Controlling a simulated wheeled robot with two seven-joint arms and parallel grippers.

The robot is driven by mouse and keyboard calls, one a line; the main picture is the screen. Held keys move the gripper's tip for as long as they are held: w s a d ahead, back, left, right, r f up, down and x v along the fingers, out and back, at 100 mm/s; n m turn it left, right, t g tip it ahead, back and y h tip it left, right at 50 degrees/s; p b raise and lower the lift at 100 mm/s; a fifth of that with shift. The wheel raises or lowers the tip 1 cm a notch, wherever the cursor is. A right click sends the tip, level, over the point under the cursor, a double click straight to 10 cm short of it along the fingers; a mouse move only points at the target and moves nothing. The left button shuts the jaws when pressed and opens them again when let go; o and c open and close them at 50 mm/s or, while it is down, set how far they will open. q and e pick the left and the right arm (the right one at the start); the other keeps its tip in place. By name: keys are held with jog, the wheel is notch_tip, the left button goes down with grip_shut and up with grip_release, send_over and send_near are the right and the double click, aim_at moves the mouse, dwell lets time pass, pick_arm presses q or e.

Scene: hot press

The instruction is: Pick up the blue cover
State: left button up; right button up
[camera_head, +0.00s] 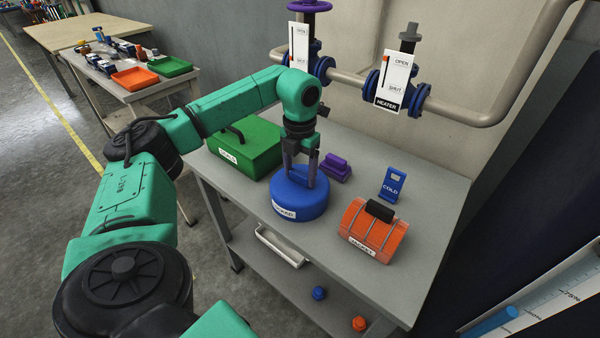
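The blue cover (300,202) is a round blue lid-like piece with a white label on its front, resting on the grey table (405,165). My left gripper (300,180) points straight down over it, with its two fingers at the top of the cover. The fingers stand apart, one on each side of the cover's top middle. They hide that part, so I cannot tell whether they are closed on a handle. My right gripper is not in view.
A green box (255,150) stands left of the cover, a small purple block (336,168) behind it. An orange ribbed piece (373,232) and a blue "COLD" tag (392,185) are to the right. Pipes with valves run along the wall behind.

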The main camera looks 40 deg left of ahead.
pick_arm(q)
grip_shut()
jog(key=shift+r, duration=0.25)
notch_tip(320, 180, up, 8)
jog(key=shift+w+r, duration=0.1)
notch_tip(320, 180, up, 11)
jog(key=p, duration=0.7)
jog(key=shift+r, duration=0.2)
